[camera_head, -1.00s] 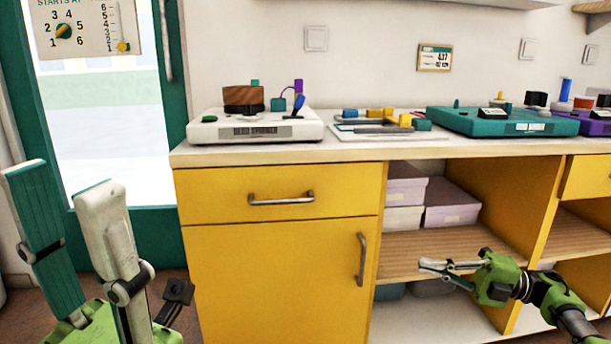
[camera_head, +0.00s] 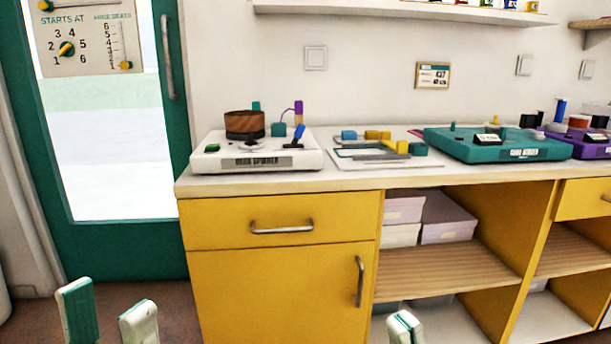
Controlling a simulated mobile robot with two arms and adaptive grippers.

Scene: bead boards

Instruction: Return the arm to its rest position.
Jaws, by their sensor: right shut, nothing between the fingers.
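My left gripper (camera_head: 108,318) shows at the bottom left of the head view, in front of the floor by the green door. Its two fingertips stand apart with nothing between them, so it is open. My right gripper (camera_head: 405,328) shows only its fingertips at the bottom edge, right of the middle, in front of the open lower shelf. The tips are together and hold nothing. The rest of both arms is out of the picture.
A yellow cabinet (camera_head: 284,290) with a pale worktop carries a white device (camera_head: 215,160), a teal board (camera_head: 455,148) and a purple board (camera_head: 592,150). Pale boxes (camera_head: 446,220) sit on its shelf. A green-framed door (camera_head: 178,130) stands at left.

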